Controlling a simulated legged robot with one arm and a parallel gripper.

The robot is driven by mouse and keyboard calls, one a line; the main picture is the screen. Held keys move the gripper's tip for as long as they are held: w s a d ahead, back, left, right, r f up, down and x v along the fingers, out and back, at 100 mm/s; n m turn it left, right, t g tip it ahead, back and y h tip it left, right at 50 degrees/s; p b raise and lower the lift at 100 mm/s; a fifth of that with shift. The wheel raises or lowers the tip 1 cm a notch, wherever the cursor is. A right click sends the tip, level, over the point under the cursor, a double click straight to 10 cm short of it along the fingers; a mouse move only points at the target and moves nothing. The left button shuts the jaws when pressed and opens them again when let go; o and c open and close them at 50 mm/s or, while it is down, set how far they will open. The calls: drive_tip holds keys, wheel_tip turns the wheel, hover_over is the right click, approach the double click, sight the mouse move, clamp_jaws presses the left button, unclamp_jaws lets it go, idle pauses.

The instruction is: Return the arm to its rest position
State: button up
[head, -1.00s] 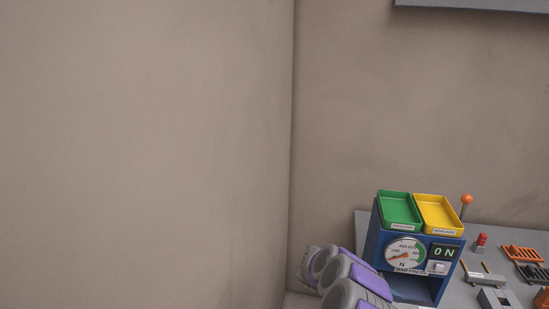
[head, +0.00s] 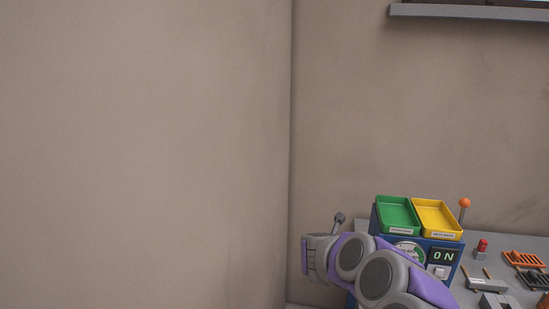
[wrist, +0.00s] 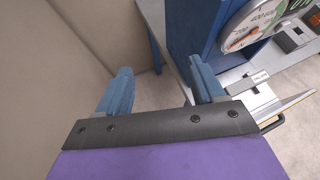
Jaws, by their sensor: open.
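My gripper (wrist: 163,92) shows in the wrist view with its two blue fingers spread apart and nothing between them. The floor and the wall corner show beyond the gap. The right finger is close to the front of the blue press cabinet (wrist: 200,25); I cannot tell whether they touch. In the head view my purple and grey arm is folded at the lower middle and covers the lower left of the blue cabinet (head: 452,270). The gripper's fingers are not clear in the head view.
The cabinet carries a green tray (head: 398,215) and a yellow tray (head: 437,219). Its dial (wrist: 255,22) is partly hidden by my arm in the head view. The grey table (head: 480,262) holds a red button (head: 482,245) and orange racks (head: 522,257). The left wall side is clear.

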drive_tip(key=s+a+r+n+t+y+b, duration=0.2)
drive_tip(key=a+r+n+t+y, duration=0.2)
drive_tip(key=a+r+n+y, duration=0.7)
drive_tip(key=s+a+f+n+g+y+b, duration=0.1)
drive_tip(key=s+a+n+g, duration=0.2)
drive_tip(key=s+a+n, duration=0.45)
drive_tip(key=s+a+f+n+g+y+b, duration=0.1)
drive_tip(key=s+a+f+n+g, duration=0.1)
drive_tip(key=s+a+n, duration=0.55)
drive_tip(key=s+d+f+n+g+h+b, duration=0.1)
drive_tip(key=s+d+f+n+g+h, duration=0.1)
drive_tip(key=s, duration=1)
drive_tip(key=s+d+f+n+g+h+b, duration=0.1)
drive_tip(key=s+d+f+n+g, duration=0.4)
drive_tip(key=s+d, duration=0.6)
drive_tip(key=s+d+f+n+g+h+b, duration=0.1)
drive_tip(key=s+d+f+n+g+h, duration=0.2)
drive_tip(key=s, duration=1.2)
drive_tip(key=d+f+n, duration=0.3)
drive_tip(key=n, duration=0.2)
drive_tip(key=shift+d+f+n+g, duration=0.3)
